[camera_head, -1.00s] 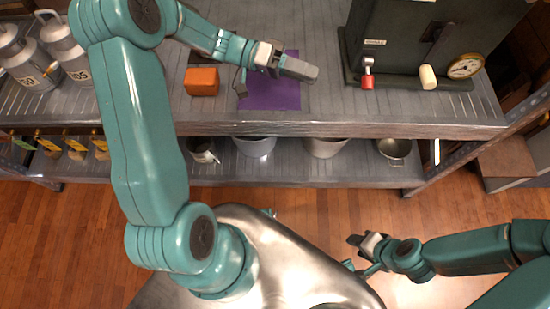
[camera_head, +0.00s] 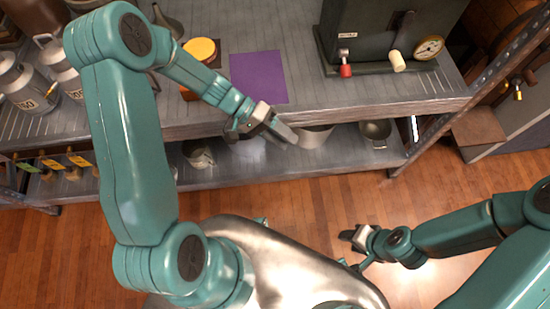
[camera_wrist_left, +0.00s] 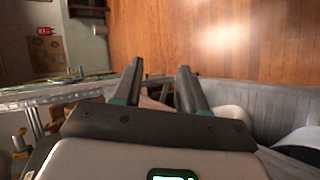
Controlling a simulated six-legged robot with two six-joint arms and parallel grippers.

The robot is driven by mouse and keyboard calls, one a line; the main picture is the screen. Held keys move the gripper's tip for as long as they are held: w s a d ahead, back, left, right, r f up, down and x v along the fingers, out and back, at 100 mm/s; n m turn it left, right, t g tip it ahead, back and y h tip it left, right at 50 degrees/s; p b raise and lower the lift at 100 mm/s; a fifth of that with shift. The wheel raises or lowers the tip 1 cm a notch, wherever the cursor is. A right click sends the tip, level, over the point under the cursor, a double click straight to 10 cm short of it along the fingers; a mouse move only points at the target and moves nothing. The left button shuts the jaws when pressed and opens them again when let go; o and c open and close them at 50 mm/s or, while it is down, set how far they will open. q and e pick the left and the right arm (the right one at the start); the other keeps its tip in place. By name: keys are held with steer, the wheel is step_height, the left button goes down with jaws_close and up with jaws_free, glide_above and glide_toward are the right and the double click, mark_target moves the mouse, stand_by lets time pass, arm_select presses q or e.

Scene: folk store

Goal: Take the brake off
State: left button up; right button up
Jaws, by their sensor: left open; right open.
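A dark green machine (camera_head: 385,35) stands at the back right of the shelf top. On its front are a short lever with a red knob (camera_head: 346,71), a crank with a cream handle (camera_head: 397,62) and a round dial (camera_head: 429,47). No part is legibly marked as the brake. My left gripper (camera_head: 288,136) is open and empty at the shelf's front edge, left of and nearer than the red knob, touching neither lever nor crank. Its parted fingers show in the left wrist view (camera_wrist_left: 162,80). My right gripper (camera_head: 354,241) is open and empty, low over the floor.
A purple mat (camera_head: 258,77) lies left of the machine. Metal cans (camera_head: 30,90) stand at left. Pots, including a pan (camera_head: 376,131), sit on the lower shelf.

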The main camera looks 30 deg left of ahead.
arm_select(q)
steer(key=shift+s+d+f+n+g+y+p, duration=0.25)
steer(key=shift+s+f+y, duration=0.25)
steer(key=shift+s+f, duration=0.45)
steer(key=shift+s+d+f+n+g+y+p, duration=0.15)
steer(key=shift+s+f+g+y, duration=0.3)
steer(key=shift+s+f, duration=0.45)
